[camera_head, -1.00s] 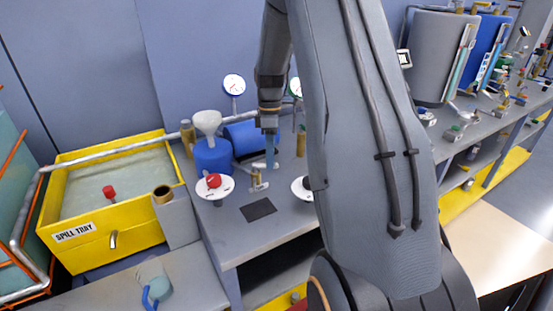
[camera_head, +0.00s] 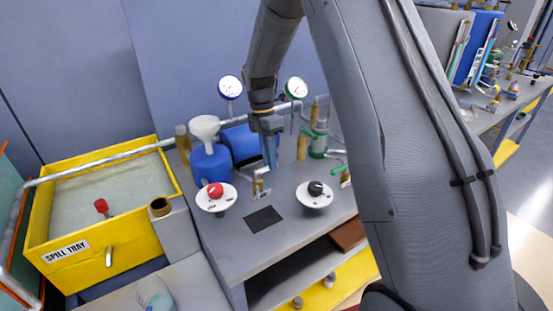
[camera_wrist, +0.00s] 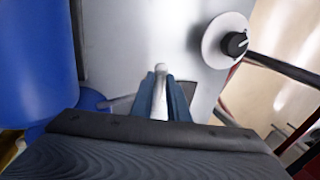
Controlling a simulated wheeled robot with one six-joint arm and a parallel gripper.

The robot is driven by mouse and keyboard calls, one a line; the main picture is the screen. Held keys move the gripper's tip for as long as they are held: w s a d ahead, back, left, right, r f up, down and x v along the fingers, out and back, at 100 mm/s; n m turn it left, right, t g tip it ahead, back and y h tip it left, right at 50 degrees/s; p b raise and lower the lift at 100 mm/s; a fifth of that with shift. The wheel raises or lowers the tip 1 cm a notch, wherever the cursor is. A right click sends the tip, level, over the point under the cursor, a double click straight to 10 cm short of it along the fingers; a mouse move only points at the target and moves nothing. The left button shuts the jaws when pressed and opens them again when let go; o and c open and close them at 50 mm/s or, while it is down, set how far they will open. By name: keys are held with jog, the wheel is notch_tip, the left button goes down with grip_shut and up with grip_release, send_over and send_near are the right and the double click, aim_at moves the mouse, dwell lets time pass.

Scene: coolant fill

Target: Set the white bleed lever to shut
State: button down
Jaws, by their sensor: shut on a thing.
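The white bleed lever (camera_wrist: 160,90) shows in the wrist view as a pale rod with a rounded end. It lies between the two blue fingers of my gripper (camera_wrist: 160,98), which is shut on it. In the head view my gripper (camera_head: 270,155) points down at the lever's brass fitting (camera_head: 258,186) on the grey bench.
A red knob on a white dial (camera_head: 215,197) stands left of the gripper, and a black knob on a white dial (camera_head: 315,195) right. A blue jug with a funnel (camera_head: 210,160) is close behind left. The yellow spill tray (camera_head: 70,255) is far left.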

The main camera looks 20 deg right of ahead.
jog(key=shift+a+r, duration=0.1)
jog(key=shift+a, duration=0.1)
jog(key=c, duration=1.7)
grip_release()
jog(key=shift+a, duration=0.1)
jog(key=shift+d, duration=0.2)
jog(key=shift+w+a+r+b, duration=0.1)
jog(key=shift+w+r+b, duration=0.2)
jog(key=shift+r, duration=0.95)
jog(key=shift+w+a+r+b, duration=0.15)
jog(key=shift+r+b, duration=0.25)
jog(key=shift+r, duration=0.9)
jog(key=shift+w+r+b, duration=0.2)
jog(key=shift+r+b, duration=0.15)
jog(key=shift+r, duration=0.9)
jog(key=s+f+m+t, duration=0.1)
jog(key=s+f+m, duration=0.1)
jog(key=s+m, duration=0.5)
jog(key=s+f+m+t, duration=0.1)
jog(key=s+m, duration=0.6)
jog(key=s, duration=0.3)
jog(key=s+f+m+t, duration=0.1)
jog(key=s+f+m, duration=0.1)
jog(key=s+m, duration=0.5)
jog(key=shift+s+d+f+y, duration=0.15)
jog(key=shift+s+d, duration=0.05)
jog(key=shift+s, duration=0.3)
jog(key=shift+s+d+f+y, duration=0.15)
jog(key=shift+s, duration=0.35)
